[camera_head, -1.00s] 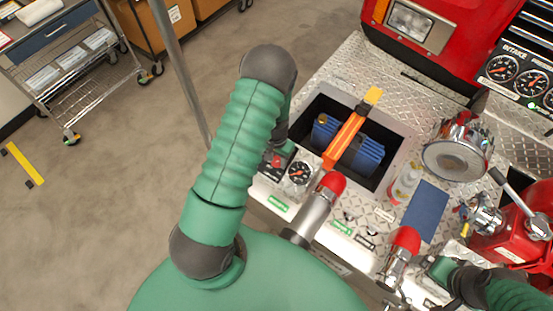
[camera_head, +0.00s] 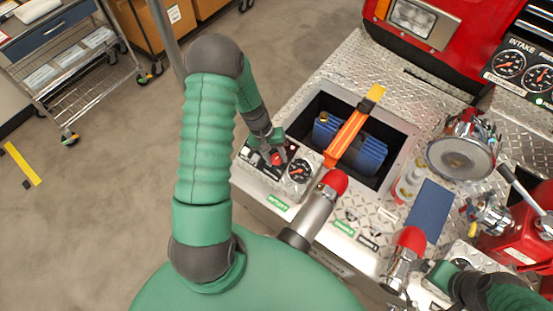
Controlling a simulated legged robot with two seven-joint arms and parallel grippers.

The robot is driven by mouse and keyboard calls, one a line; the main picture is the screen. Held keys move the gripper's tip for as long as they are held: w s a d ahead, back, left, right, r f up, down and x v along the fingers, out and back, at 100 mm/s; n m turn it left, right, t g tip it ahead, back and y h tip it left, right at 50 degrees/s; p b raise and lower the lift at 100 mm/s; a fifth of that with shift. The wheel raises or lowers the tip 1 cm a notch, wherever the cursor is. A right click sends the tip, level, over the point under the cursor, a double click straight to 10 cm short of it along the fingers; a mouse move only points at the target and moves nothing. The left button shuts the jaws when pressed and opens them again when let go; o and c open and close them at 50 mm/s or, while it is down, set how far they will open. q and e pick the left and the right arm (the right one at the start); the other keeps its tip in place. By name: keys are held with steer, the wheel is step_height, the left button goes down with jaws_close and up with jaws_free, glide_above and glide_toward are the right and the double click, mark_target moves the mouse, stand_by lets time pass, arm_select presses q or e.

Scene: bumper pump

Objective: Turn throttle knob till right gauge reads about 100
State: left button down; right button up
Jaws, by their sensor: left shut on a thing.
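A red knob (camera_head: 276,158) is on the panel just left of this gauge. My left gripper (camera_head: 277,153) is over the panel, shut on the red knob, partly covering it. My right gripper (camera_head: 434,275) is low at the right, beside another panel with a gauge (camera_head: 460,257); whether its jaws are open is unclear.
An open bay with a blue battery (camera_head: 362,155) and an orange strap (camera_head: 350,135) lies right of the panel. Red-capped fittings (camera_head: 334,182) stand at the front. A larger gauge panel (camera_head: 520,72) is at upper right. A blue pad (camera_head: 431,209) lies on the deck.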

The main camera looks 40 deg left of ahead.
arm_select(q)
steer(key=shift+w+a+n+t+h+b, duration=0.1)
steer(key=shift+a+n+t+h+b, duration=0.2)
steer(key=shift+n, duration=0.3)
steer(key=shift+a+n+t+h+b, duration=0.1)
steer(key=shift+n+t+b, duration=0.1)
steer(key=shift+n+b, duration=0.3)
steer(key=shift+n+t+h+b, duration=0.4)
steer(key=shift+n+t+b, duration=0.1)
steer(key=shift+n, duration=0.7)
steer(key=shift+r, duration=0.1)
steer(key=c, duration=1.1)
jaws_free()
steer(key=shift+c, duration=0.2)
steer(key=shift+o, duration=1.4)
